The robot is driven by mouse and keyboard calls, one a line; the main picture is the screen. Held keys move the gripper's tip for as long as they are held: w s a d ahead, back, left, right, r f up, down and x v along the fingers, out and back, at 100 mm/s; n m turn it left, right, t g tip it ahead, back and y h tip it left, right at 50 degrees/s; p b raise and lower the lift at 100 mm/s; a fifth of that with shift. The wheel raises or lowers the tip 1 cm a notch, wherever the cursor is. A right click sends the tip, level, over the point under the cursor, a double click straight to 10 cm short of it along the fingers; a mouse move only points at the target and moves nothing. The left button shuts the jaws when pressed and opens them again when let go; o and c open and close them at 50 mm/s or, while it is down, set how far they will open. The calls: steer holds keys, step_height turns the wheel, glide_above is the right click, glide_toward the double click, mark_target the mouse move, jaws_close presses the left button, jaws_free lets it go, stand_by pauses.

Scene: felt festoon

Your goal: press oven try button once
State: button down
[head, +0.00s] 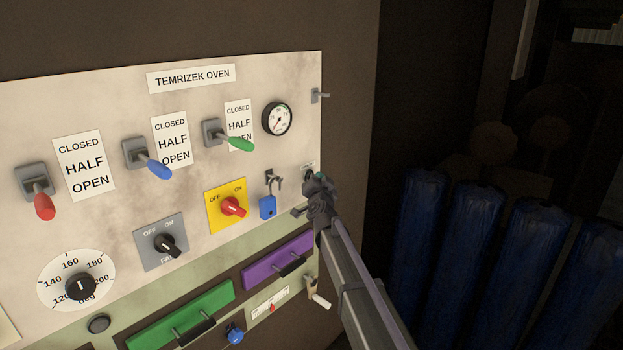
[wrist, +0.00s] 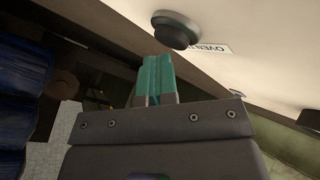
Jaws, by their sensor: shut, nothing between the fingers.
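The panel (head: 110,90) is headed TEMRIZEK OVEN. In the wrist view a round dark button (wrist: 177,28) stands out from the panel beside a label (wrist: 214,48) that begins OVEN; the rest of the label is hidden or unreadable. My gripper (wrist: 157,62) has its teal fingers shut and empty. Their tips are just below the button in the picture; whether they touch it I cannot tell. In the head view my gripper (head: 318,180) is at the panel's right edge and hides the button.
Close to my gripper on the left are a blue padlock (head: 267,207) and the red ON/OFF knob (head: 234,206). Purple (head: 265,265) and green (head: 170,325) drawer fronts sit below. A small crank (head: 318,295) is under my arm. Blue cylinders (head: 470,250) stand at right.

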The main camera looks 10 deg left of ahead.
steer(key=shift+w+a, duration=0.3)
steer(key=shift+a, duration=0.1)
stand_by(0.4)
stand_by(0.4)
steer(key=shift+s+d, duration=0.55)
steer(key=shift+d, duration=0.15)
steer(key=s+d, duration=0.2)
steer(key=d, duration=0.2)
steer(key=shift+s+d, duration=0.1)
steer(key=shift+s, duration=0.3)
